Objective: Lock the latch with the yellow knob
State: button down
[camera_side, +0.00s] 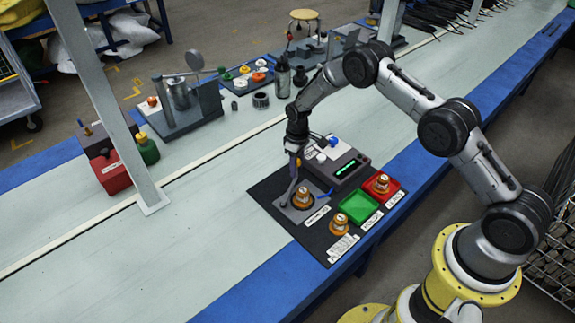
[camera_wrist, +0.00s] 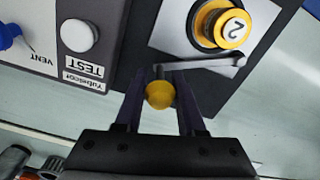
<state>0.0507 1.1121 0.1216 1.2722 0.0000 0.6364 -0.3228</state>
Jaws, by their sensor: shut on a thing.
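The yellow knob (camera_wrist: 159,94) sits between the two fingers of my gripper (camera_wrist: 160,98) in the wrist view, and my gripper is shut on it. A grey latch arm (camera_wrist: 205,64) runs from the knob to the right, beside an orange and white pump tube marked 2 (camera_wrist: 222,25) on a grey plate. In the side view my gripper (camera_side: 296,165) points down at the far left part of the black board, beside the tube (camera_side: 303,196) in its grey station (camera_side: 290,210). The knob is hard to make out there. Whether the latch is locked cannot be told.
A grey tester box (camera_side: 338,160) with a green display, white button and blue vent knob stands behind the station. A green tray (camera_side: 358,208), a red tray (camera_side: 390,186) with a tube, and another tube (camera_side: 339,224) are on the board. A grey post (camera_side: 105,120) stands left.

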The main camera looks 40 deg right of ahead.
jog(key=s+m, duration=0.1)
jog(key=s+d+m, duration=0.1)
jog(key=shift+s+r+m, duration=0.1)
jog(key=shift+s+m, duration=0.15)
jog(key=shift+m, duration=0.15)
jog(key=shift+s+d+m, duration=0.1)
jog(key=shift+s+m, duration=1.3)
jog(key=c, duration=0.5)
grip_release()
notch_tip(320, 180, up, 14)
jog(key=shift+f, duration=0.15)
